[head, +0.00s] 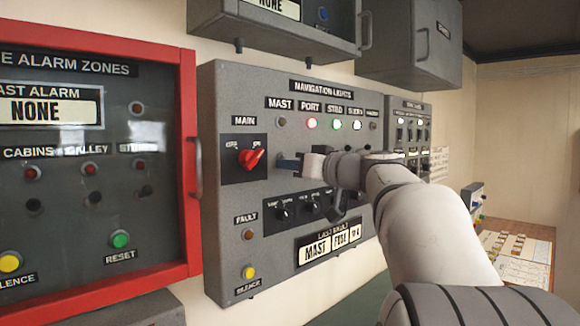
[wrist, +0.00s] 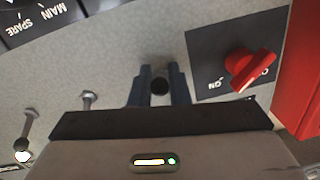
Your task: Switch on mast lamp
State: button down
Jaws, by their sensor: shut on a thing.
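The grey navigation lights panel (head: 235,100) hangs on the wall in the head view. Its mast lamp (head: 282,122), under the MAST label, is dark. The port, starboard and stern lamps beside it are lit. My gripper (head: 288,163) reaches in from the right, its blue fingers at the panel below the mast lamp.
A red main rotary knob (head: 251,159) is just left of my fingers; it also shows in the wrist view (wrist: 250,68). A neighbouring toggle (wrist: 88,98) stands on the other side. The red-framed alarm cabinet (head: 188,100) juts out at left.

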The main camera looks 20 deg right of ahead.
jog(key=shift+r, duration=0.1)
jog(key=r+g+h+p, duration=0.1)
jog(key=g+p, duration=0.1)
jog(key=p, duration=0.1)
jog(key=shift+s+r+p, duration=0.1)
jog(key=shift+r+p, duration=0.05)
jog(key=shift+p, duration=0.15)
jog(key=g+p, duration=0.1)
jog(key=p, duration=0.1)
jog(key=r+g+p, duration=0.1)
jog(key=shift+h+p, duration=0.4)
jog(key=g+p, duration=0.1)
jog(key=p, duration=0.1)
jog(key=g+h+p, duration=0.1)
jog(key=p, duration=0.1)
jog(key=shift+r+g, duration=0.25)
jog(key=shift+g, duration=0.05)
jog(key=shift+g+p, duration=0.3)
jog(key=shift+p, duration=0.3)
jog(key=shift+f, duration=0.1)
jog(key=shift+h, duration=0.3)
jog(key=c, duration=1.4)
grip_release()
